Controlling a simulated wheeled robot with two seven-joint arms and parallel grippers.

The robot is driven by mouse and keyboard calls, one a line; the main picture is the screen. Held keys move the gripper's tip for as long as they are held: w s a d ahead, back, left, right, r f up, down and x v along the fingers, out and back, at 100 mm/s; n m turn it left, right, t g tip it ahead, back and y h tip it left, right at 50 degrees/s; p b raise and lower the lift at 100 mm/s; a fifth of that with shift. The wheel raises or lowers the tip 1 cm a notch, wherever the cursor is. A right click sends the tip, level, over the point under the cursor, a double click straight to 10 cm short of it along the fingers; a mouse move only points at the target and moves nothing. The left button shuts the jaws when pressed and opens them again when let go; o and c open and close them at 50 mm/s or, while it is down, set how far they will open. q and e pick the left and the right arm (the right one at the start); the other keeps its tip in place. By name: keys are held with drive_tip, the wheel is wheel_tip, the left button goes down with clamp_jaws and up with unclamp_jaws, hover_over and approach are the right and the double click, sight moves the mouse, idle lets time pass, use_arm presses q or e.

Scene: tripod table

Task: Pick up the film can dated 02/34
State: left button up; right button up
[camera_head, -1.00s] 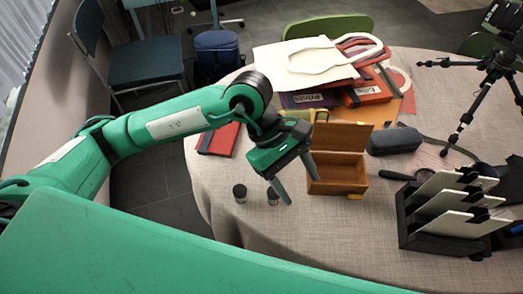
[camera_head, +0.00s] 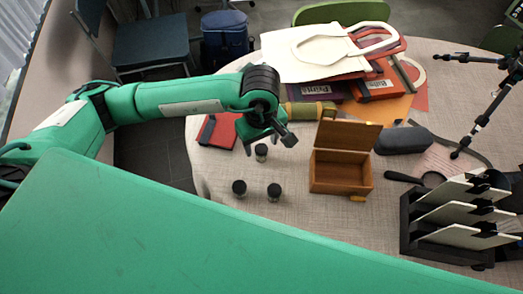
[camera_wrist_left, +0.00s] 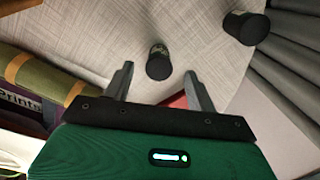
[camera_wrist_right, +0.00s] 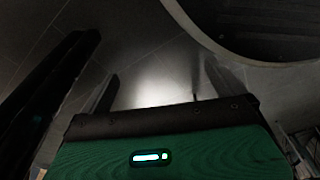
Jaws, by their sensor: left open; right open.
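Three dark film cans with black lids stand upright on the cloth-covered table: a left one (camera_head: 239,188), a right one (camera_head: 274,191) and a farther one (camera_head: 261,152). My left gripper (camera_head: 268,140) is open and empty, just behind the farther can. In the left wrist view one film can (camera_wrist_left: 159,64) shows between the finger tips, apart from both fingers, and another (camera_wrist_left: 246,27) stands at the upper right. The can between the fingers bears small lettering too blurred to read, so I cannot tell which is dated 02/34. My right gripper (camera_wrist_right: 158,82) is open and empty over the floor.
An open wooden box (camera_head: 342,168) stands right of the cans. A red book (camera_head: 217,131) lies left of the gripper, and an olive roll (camera_head: 308,111) lies behind it. A card rack (camera_head: 425,235) stands at the right. The table front around the cans is clear.

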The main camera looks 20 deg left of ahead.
sight(262, 149)
use_arm(q)
wheel_tip(262, 149, down, 4)
drive_tip(key=shift+f+p, duration=0.1)
drive_tip(key=shift+p, duration=0.4)
drive_tip(key=shift+f, duration=0.5)
drive_tip(key=c, duration=1.1)
use_arm(e)
drive_tip(key=shift+s+d+f, duration=0.2)
drive_tip(key=shift+s+f, duration=0.3)
drive_tip(key=shift+f, duration=0.05)
drive_tip(key=shift+s+d+f, duration=0.2)
drive_tip(key=shift+s+f, duration=0.3)
drive_tip(key=shift+f, duration=0.05)
use_arm(q)
drive_tip(key=shift+o, duration=0.2)
drive_tip(key=shift+r, duration=0.1)
